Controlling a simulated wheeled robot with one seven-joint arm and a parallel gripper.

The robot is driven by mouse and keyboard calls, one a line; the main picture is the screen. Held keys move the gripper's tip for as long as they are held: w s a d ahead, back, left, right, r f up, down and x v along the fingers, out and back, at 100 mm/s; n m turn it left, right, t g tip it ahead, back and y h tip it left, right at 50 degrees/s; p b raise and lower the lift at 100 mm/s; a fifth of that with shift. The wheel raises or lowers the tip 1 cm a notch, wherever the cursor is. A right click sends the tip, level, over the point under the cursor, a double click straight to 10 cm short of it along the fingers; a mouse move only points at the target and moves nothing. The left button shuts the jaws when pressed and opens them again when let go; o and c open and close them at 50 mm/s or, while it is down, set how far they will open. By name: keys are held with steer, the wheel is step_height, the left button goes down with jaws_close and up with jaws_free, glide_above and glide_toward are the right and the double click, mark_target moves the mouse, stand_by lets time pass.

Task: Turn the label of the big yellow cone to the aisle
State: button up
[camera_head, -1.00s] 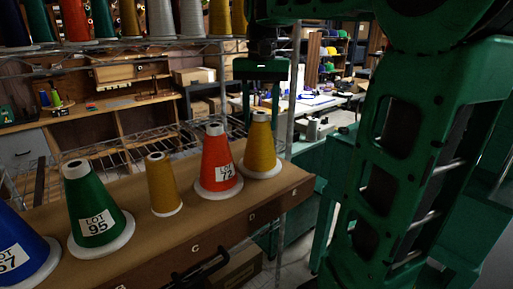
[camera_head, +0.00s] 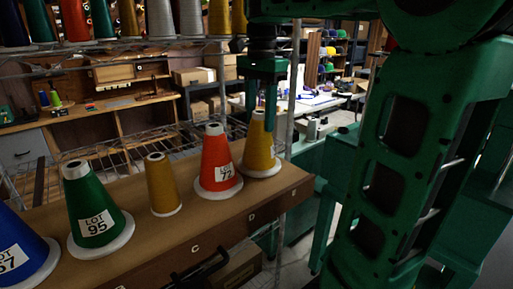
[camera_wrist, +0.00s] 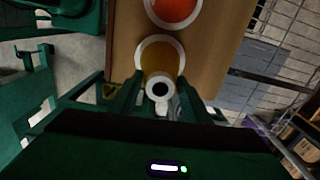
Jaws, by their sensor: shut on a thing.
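The big yellow cone (camera_head: 258,158) stands upright on its white base at the right end of the wooden shelf board (camera_head: 182,220). Part of a white label (camera_head: 274,152) shows at its right edge; the lettering is not readable. My gripper (camera_head: 264,122) points down over the cone and is shut on its upper part. In the wrist view, the yellow cone (camera_wrist: 160,58), with its pale hollow tip, sits between the two fingers (camera_wrist: 159,98).
An orange-red cone (camera_head: 216,160) labelled LOT 72 stands close on the left. A small yellow cone (camera_head: 162,185), a green cone (camera_head: 94,205) and a blue cone (camera_head: 18,250) stand farther left. A wire rack post (camera_head: 291,100) rises just behind the yellow cone.

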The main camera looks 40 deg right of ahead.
steer(key=m, duration=0.9)
steer(key=shift+f, duration=0.2)
stand_by(0.5)
steer(key=o, duration=1)
steer(key=shift+o, duration=0.2)
